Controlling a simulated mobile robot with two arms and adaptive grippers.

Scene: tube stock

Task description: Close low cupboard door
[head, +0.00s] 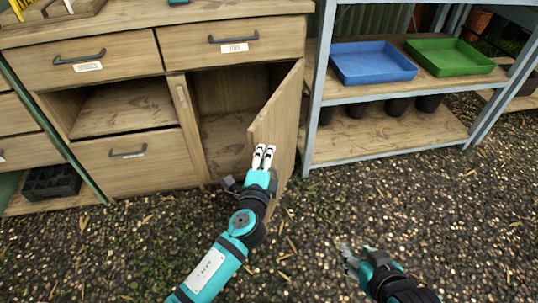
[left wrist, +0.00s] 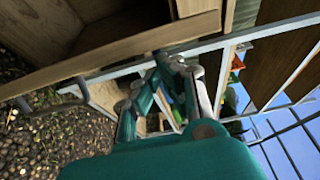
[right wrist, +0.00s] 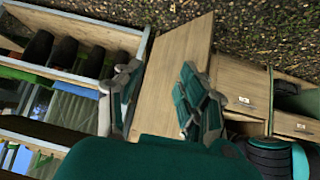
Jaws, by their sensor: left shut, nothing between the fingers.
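The low cupboard door (head: 283,115) is a wooden panel standing swung out from the cupboard, with the dark compartment (head: 222,100) open to its left. In the right wrist view the door (right wrist: 178,60) shows as a pale wooden panel beyond the fingers. My left gripper (head: 264,157) is shut and empty, overlapping the door's near part in the head view. I cannot tell whether it touches the door. The left fingers also show in the left wrist view (left wrist: 160,95). My right gripper (head: 358,257) is open and empty, low over the gravel, apart from the door.
Above the compartment is a labelled drawer (head: 235,42); another drawer (head: 127,155) is at lower left. A metal-framed shelf rack (head: 390,140) with a blue tray (head: 372,64) and a green tray (head: 450,58) stands right of the door. Gravel (head: 430,190) in front is free.

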